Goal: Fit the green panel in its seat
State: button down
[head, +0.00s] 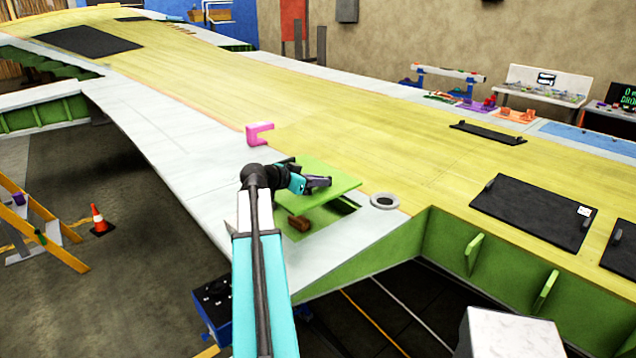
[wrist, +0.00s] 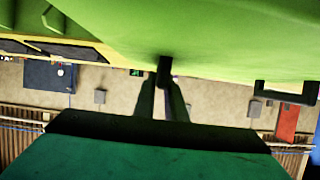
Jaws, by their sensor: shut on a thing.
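The green panel (head: 342,189) is a flat bright plate above the wing's white front edge in the head view. It also fills the top of the wrist view (wrist: 220,35). My gripper (head: 318,182) is shut on the panel, by a small dark part (wrist: 164,72) that shows between the fingers in the wrist view. The panel looks raised and tilted over an opening (head: 322,224) in the wing skin, and partly hides it. A brown block (head: 299,223) shows at the opening, below the panel. Whether the panel touches the rim cannot be told.
A pink bracket (head: 259,133) stands on the wing left of the panel. Black plates (head: 533,211) lie farther right on the yellow skin. A dark bracket-like shape (wrist: 288,93) shows at right in the wrist view.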

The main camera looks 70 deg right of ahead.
jog(key=shift+f, duration=0.15)
jog(key=shift+f, duration=3.25)
jog(key=shift+a+b, duration=0.1)
jog(key=shift+b, duration=1.4)
jog(key=shift+f+b, duration=1.6)
jog(key=shift+b, duration=0.5)
dwell(0.7)
jog(key=c, duration=1.7)
grip_release()
